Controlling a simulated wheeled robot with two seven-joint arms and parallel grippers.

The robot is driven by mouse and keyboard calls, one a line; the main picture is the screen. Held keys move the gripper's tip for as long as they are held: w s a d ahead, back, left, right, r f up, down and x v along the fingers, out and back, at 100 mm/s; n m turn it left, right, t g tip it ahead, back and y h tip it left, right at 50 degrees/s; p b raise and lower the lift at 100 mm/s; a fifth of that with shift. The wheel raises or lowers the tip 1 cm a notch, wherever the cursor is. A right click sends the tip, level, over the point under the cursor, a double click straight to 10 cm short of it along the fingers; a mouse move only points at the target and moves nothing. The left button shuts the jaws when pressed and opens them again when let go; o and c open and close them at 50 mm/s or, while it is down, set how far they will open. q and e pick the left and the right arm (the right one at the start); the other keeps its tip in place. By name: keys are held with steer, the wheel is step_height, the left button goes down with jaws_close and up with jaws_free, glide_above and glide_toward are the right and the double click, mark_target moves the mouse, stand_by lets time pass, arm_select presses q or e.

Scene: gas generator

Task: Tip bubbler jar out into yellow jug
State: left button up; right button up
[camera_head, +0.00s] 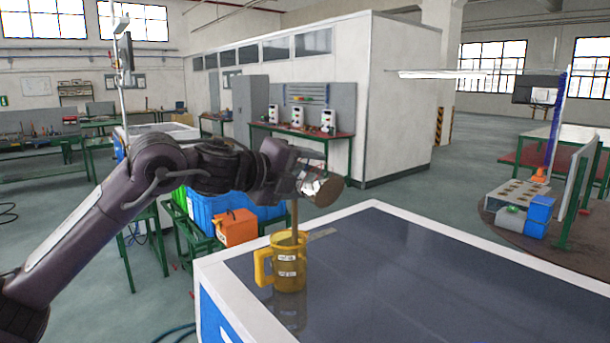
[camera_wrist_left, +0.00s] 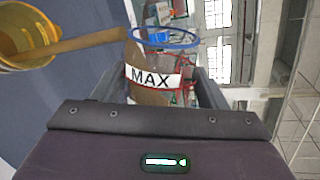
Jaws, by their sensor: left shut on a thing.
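My left gripper (camera_head: 300,172) is shut on the bubbler jar (camera_head: 321,188), a clear jar tilted onto its side above the table. In the left wrist view the jar (camera_wrist_left: 152,88) has a white MAX label, a blue ring at its mouth and brown liquid inside. A brown stream (camera_head: 294,218) runs from the jar down into the yellow jug (camera_head: 289,276). The jug stands upright on the table, its handle to the left. The jug's mouth (camera_wrist_left: 28,42) also shows at the left of the left wrist view, with the stream reaching into it. My right gripper is not in view.
The dark, white-edged table (camera_head: 430,275) is clear to the right of the jug. An orange box (camera_head: 236,228) and a blue bin (camera_head: 206,208) stand behind the table's left edge. A round table (camera_head: 535,240) with a block rack is at the far right.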

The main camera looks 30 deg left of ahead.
arm_select(q)
steer(key=shift+w+a+r+n+g+h+p, duration=0.1)
steer(key=shift+a+r+n+g+h+p, duration=0.25)
steer(key=shift+r+n+p, duration=0.4)
steer(key=shift+w+a+r+n+h+p, duration=0.1)
steer(key=shift+a+r+n+h+p, duration=0.15)
steer(key=shift+n, duration=0.6)
steer(key=shift+w+a+n+h, duration=0.1)
steer(key=shift+a+n+h, duration=0.1)
steer(key=shift+n+h, duration=0.1)
stand_by(0.8)
